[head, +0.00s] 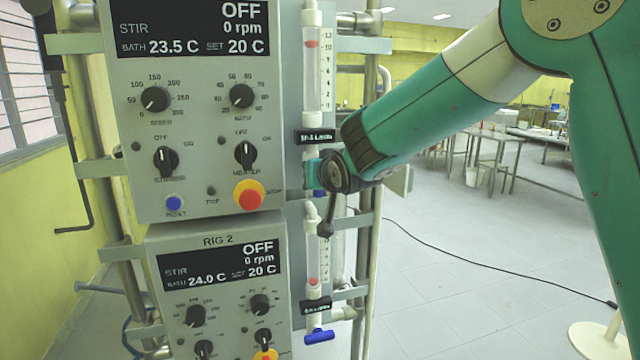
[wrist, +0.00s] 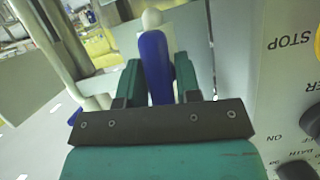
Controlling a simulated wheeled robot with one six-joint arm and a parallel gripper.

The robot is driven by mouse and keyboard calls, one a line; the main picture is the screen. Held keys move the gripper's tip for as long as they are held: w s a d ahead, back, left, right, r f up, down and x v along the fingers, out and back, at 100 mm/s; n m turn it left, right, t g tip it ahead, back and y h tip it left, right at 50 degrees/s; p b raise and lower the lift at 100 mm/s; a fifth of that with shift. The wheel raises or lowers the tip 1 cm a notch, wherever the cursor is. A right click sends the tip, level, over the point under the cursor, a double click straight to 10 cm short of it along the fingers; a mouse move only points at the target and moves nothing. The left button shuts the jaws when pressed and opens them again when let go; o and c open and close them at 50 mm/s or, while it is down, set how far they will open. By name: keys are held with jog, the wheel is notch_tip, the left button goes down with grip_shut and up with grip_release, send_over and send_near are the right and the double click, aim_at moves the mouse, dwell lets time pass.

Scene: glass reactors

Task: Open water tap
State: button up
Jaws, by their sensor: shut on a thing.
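The water tap has a blue handle (wrist: 155,55), which stands between the two teal fingers of my gripper (wrist: 158,78) in the wrist view. My gripper is shut on it. In the head view my gripper (head: 313,177) is at the foot of the upper flow tube (head: 312,75), beside the upper control box. Only a small blue bit of the handle (head: 318,193) shows there, mostly hidden by my gripper and wrist. I cannot tell how far the handle is turned.
The upper control box (head: 190,190) with its red and yellow stop button (head: 249,195) is close to the left. A second box, RIG 2 (head: 217,241), and a lower tap with a blue handle (head: 319,336) are below. Open floor (head: 470,270) lies to the right.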

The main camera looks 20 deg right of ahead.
dwell(0.3)
jog(key=o, duration=0.8)
jog(key=b+v, duration=0.5)
jog(key=v, duration=1.2)
jog(key=shift+s+r, duration=0.1)
jog(key=shift+s, duration=0.1)
jog(key=s+a+f+n+g+y, duration=0.1)
jog(key=s+f+n+g, duration=0.1)
jog(key=s+f+g, duration=0.2)
jog(key=s+a+f+n+g+y, duration=0.1)
jog(key=s+f+g, duration=0.4)
jog(key=s, duration=0.6)
jog(key=s+a+f+n+g+y, duration=0.1)
jog(key=s+a+f+n+g, duration=0.2)
jog(key=s+f, duration=0.4)
jog(key=shift+s+f+n+g+y, duration=0.2)
jog(key=shift+f+n+g, duration=0.2)
jog(key=shift+n, duration=0.1)
jog(key=shift+s+f+n+g+y, duration=0.15)
jog(key=shift+f+n+g+y, duration=0.05)
jog(key=shift+f+n+g, duration=0.25)
